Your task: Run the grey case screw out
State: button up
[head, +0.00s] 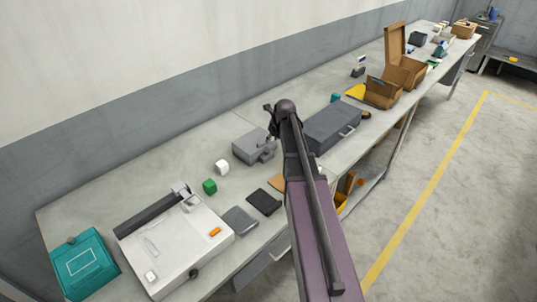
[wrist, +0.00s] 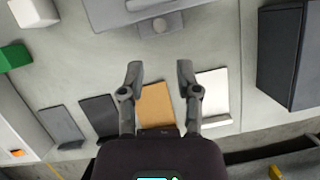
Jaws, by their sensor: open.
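The small grey case (head: 248,144) stands on the bench, left of my arm in the head view. In the wrist view its front part (wrist: 115,12) shows at the top edge, the rest cut off. In the head view the gripper is largely hidden by my arm, close to the case.
A larger dark grey case (head: 333,127) stands right of my arm. A green block (head: 210,186) and a white block (head: 222,167) lie left of the small case. Flat orange (wrist: 157,104) and white (wrist: 212,92) pieces lie below the fingers. A white device (head: 175,250) fills the near bench.

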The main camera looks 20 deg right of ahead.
aim_at(267, 151)
jog(key=shift+b+x, duration=4.15)
jog(key=shift+x, duration=0.7)
grip_shut()
